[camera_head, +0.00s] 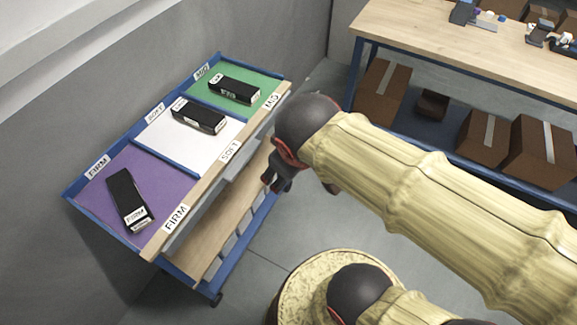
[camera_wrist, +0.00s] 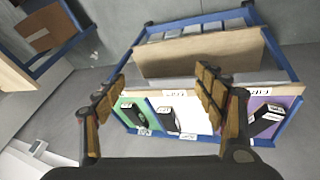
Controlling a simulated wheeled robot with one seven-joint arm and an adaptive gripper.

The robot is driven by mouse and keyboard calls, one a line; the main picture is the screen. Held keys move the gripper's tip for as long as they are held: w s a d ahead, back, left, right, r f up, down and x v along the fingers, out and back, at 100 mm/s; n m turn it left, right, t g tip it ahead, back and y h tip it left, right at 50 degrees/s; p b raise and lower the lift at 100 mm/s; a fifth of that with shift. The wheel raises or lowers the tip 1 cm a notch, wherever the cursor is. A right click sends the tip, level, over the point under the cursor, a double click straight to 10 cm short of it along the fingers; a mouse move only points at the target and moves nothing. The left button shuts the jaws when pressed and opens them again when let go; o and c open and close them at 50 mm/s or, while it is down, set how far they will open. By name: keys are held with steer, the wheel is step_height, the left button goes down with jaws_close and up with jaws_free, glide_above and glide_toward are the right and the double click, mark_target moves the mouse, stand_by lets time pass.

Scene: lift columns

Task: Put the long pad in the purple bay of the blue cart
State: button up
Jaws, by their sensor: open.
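The blue cart (camera_head: 219,301) stands by the wall, with a purple bay (camera_head: 95,208), a white bay (camera_head: 152,140) and a green bay (camera_head: 256,81). One black pad with pale labels lies in each bay. The pad in the purple bay (camera_head: 122,190) looks longest, but it is also nearest the camera. The others are the pad in the white bay (camera_head: 200,115) and the pad in the green bay (camera_head: 234,88). My gripper (camera_head: 275,180) is open and empty, right of the cart's wooden front edge. In the wrist view its fingers (camera_wrist: 160,82) are spread, with the cart beyond.
Labels reading FIRM, SOFT and MID mark the bays. A wooden workbench (camera_head: 400,25) stands at the upper right, with small items on top and brown boxes (camera_head: 382,92) on its lower shelf. Grey floor (camera_head: 262,245) shows between cart and bench.

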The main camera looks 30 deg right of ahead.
steer(key=s+r+m, duration=0.1)
steer(key=s+a+r+m+y, duration=0.1)
steer(key=m, duration=0.1)
steer(key=shift+a+m+t+y, duration=0.2)
steer(key=shift+m+t+y, duration=0.1)
steer(key=shift+t, duration=0.1)
steer(key=shift+r, duration=0.1)
steer(key=shift+c, duration=0.6)
stand_by(0.4)
